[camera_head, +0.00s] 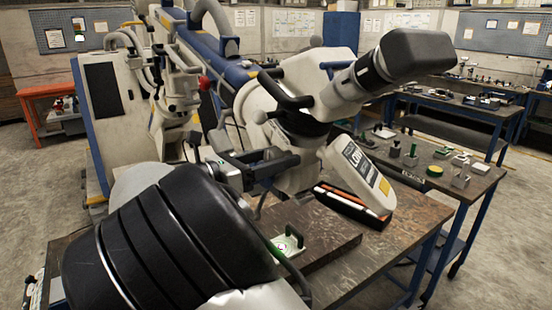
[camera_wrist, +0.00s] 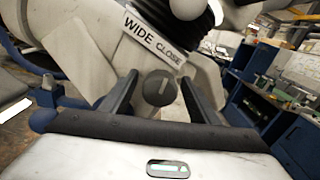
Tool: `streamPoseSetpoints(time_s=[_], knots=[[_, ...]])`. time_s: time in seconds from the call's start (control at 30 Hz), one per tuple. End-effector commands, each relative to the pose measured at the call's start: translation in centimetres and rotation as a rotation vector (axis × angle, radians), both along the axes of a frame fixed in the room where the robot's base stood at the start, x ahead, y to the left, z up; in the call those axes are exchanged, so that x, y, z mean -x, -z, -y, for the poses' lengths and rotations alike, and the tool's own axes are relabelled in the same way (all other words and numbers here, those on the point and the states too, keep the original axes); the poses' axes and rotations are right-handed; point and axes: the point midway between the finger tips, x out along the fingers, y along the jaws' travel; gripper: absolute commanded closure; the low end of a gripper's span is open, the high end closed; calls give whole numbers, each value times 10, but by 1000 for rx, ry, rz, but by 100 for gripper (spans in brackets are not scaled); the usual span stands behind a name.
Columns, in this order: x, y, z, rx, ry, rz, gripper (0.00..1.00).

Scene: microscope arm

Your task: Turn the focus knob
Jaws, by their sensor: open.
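My gripper (camera_wrist: 160,98) is open, with one dark finger on each side of the knob in the wrist view. Gaps show between the knob and both fingers; I cannot tell how deep the fingertips reach past it. In the head view, my gripper (camera_head: 262,160) is up against the side of the white microscope body (camera_head: 262,98), and the knob cannot be made out there.
A black-handled microscope head (camera_head: 415,55) rises above the body. A wooden worktable (camera_head: 400,228) stands below, with a small green-and-white item (camera_head: 288,243) on a dark board. A side bench (camera_head: 475,182) carries several small parts at right. Open floor (camera_head: 520,235) shows at far right.

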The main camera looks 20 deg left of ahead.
Motion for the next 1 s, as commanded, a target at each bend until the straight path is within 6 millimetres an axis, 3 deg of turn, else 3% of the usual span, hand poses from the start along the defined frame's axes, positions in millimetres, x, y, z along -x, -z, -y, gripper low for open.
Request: streamPoseSetpoints(time_s=[0.17,0.4,0.43,1.0], knots=[[0,0,0,0,0,0,45],[0,0,0,0,0,0,83],[0,0,0,0,0,0,85],[0,0,0,-163,0,137,85]])
